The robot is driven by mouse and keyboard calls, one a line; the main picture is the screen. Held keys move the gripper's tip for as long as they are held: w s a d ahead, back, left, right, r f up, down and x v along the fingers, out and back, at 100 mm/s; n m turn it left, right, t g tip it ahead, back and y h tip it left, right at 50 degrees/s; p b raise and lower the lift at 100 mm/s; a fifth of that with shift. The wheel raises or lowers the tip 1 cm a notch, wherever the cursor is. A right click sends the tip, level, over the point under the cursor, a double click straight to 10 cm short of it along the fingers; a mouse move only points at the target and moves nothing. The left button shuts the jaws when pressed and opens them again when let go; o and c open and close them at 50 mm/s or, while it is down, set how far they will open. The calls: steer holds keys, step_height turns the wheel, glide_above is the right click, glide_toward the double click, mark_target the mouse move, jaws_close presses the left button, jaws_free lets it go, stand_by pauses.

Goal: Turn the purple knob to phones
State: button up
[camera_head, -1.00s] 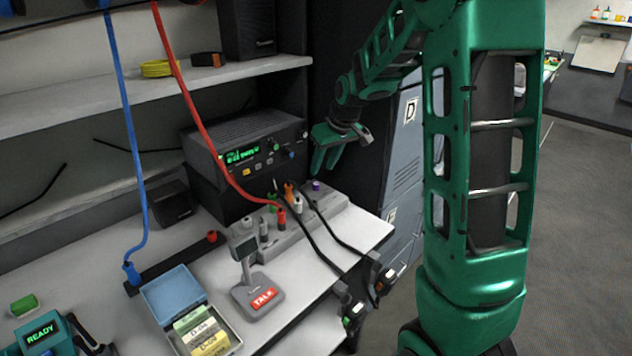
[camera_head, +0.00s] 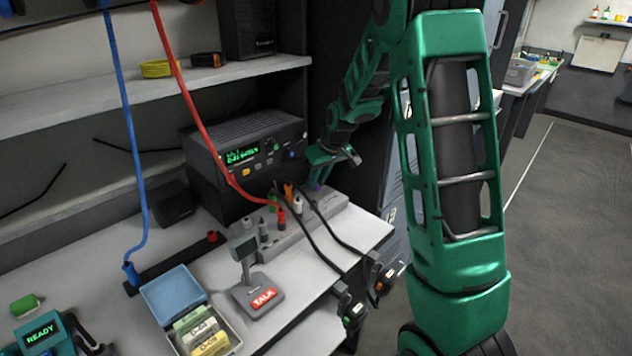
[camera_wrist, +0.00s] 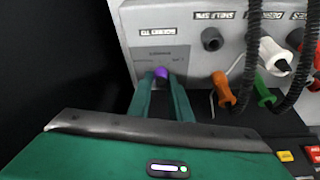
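The purple knob (camera_wrist: 161,73) sits on a light grey panel at the top middle of the wrist view. My gripper's two green fingers (camera_wrist: 162,84) point at it, one on each side, with their tips close to it. The fingers stand apart; I cannot tell whether either touches the knob. The grey plate around the knob carries small upside-down lettering, too small to read. In the head view my gripper (camera_head: 318,172) is just above the right end of the sloped jack panel (camera_head: 325,206), and the purple knob (camera_head: 316,187) is partly hidden beneath it.
A radio unit (camera_head: 250,140) with a green display stands behind the panel. Orange (camera_wrist: 222,90) and green (camera_wrist: 264,92) plugs with black coiled cords are right of the knob in the wrist view.

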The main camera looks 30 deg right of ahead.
jaws_close()
steer(key=m, duration=0.1)
steer(key=m+h, duration=0.1)
steer(key=m, duration=0.1)
steer(key=shift+a+m+h, duration=0.25)
steer(key=shift+m+h, duration=0.05)
steer(key=shift+m, duration=0.1)
steer(key=m, duration=0.2)
steer(key=m+h, duration=0.1)
steer(key=m, duration=0.1)
steer(key=shift+w+a+m+h, duration=0.1)
steer(key=shift+a+m+h, duration=0.05)
steer(key=shift+m+h, duration=0.2)
steer(key=shift+g, duration=0.3)
steer(key=o, duration=0.8)
jaws_free()
steer(key=shift+r+m, duration=0.1)
steer(key=shift+m, duration=0.15)
steer(key=v, duration=1)
steer(key=shift+a+r, duration=0.1)
steer(key=shift+r, duration=0.15)
